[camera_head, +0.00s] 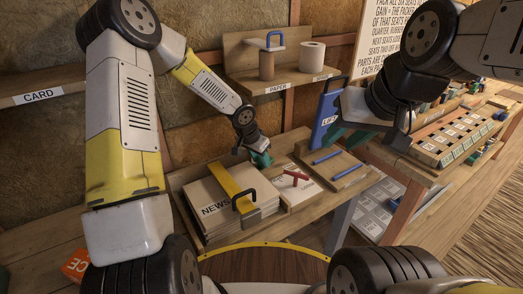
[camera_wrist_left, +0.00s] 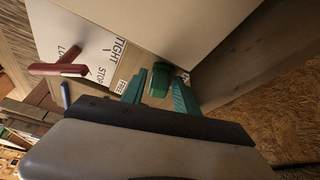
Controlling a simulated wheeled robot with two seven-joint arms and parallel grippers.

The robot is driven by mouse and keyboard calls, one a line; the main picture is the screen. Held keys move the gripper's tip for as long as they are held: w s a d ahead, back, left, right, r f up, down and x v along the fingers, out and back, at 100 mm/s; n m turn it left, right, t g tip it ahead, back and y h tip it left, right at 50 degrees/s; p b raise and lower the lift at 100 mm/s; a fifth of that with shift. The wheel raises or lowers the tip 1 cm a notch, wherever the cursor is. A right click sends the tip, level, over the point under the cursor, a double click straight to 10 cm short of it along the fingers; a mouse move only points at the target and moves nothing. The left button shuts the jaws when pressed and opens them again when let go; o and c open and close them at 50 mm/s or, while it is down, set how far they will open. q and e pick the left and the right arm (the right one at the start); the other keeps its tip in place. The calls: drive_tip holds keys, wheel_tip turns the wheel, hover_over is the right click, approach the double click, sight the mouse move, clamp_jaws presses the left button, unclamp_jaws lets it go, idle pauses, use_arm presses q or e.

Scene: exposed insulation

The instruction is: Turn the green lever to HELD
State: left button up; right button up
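The green lever (camera_wrist_left: 160,82) shows in the left wrist view, between the teal fingers of my left gripper (camera_wrist_left: 160,92). A small label reading FREE (camera_wrist_left: 122,88) is beside it, and another label (camera_wrist_left: 186,76), too small to read, is on its other side. The fingers are apart, with the lever between them; whether they touch it I cannot tell. In the head view my left gripper (camera_head: 259,157) is at the back of the bench, and its teal fingers hide the lever. My right gripper (camera_head: 345,136) is at the right, beside a blue board; its finger opening is unclear.
A red lever (camera_head: 297,176) stands on a white printed plate (camera_head: 290,194). Blue bars (camera_head: 347,172) lie to the right. A shelf (camera_head: 285,79) is above, and a blue board (camera_head: 327,112) stands behind.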

use_arm(q)
drive_tip(key=shift+w+d+f, duration=0.1)
drive_tip(key=shift+w+f, duration=0.05)
drive_tip(key=shift+f, duration=0.35)
drive_tip(key=shift+c, duration=0.5)
clamp_jaws()
drive_tip(key=shift+w+m, duration=0.2)
drive_tip(key=shift+m, duration=0.3)
drive_tip(key=shift+o, duration=0.5)
unclamp_jaws()
